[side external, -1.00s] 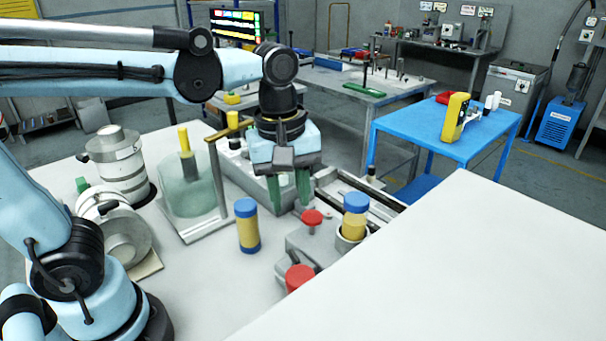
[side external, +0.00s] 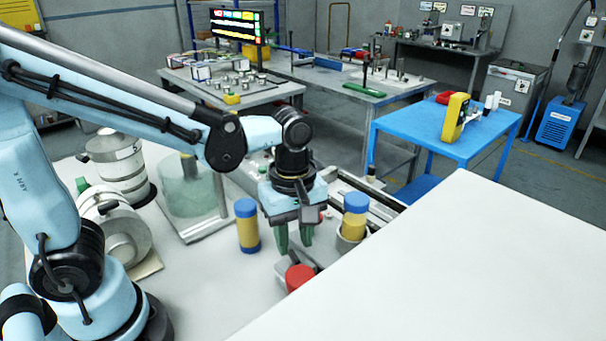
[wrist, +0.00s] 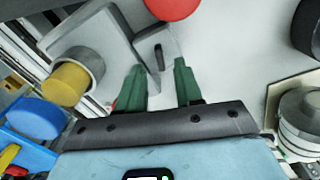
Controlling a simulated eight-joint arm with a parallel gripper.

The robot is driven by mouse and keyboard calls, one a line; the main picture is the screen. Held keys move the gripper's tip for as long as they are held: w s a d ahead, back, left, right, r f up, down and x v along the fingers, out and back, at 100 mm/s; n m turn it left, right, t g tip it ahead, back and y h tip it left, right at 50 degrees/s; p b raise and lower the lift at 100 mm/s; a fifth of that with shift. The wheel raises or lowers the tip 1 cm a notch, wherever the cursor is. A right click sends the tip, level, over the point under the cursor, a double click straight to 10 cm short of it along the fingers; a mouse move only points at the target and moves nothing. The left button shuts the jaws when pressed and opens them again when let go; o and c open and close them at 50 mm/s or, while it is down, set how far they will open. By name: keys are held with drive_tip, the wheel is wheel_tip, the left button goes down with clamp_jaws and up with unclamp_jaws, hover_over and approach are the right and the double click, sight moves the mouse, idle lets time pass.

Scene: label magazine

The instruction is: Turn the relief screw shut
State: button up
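A round red knob (side external: 299,277) sits at the near end of the grey fixture in the side view. A red knob also shows at the top edge of the wrist view (wrist: 172,8). I cannot tell from the pictures whether it is the relief screw. My gripper (side external: 294,243) points down over the fixture, behind and above the near knob. In the wrist view its two green fingers (wrist: 158,68) are apart, with no object clearly held between them. A grey slotted piece (wrist: 152,50) lies just beyond the fingertips. A second, farther red knob is mostly hidden by my gripper.
A blue-and-yellow cylinder (side external: 355,215) stands in a grey cup right of my gripper. Another (side external: 247,225) stands on the table to its left. A glass vessel (side external: 190,190) and metal canisters (side external: 122,165) stand farther left. The white surface at right is clear.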

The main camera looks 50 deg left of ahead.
sight(294, 255)
drive_tip(key=shift+f, duration=1.6)
clamp_jaws()
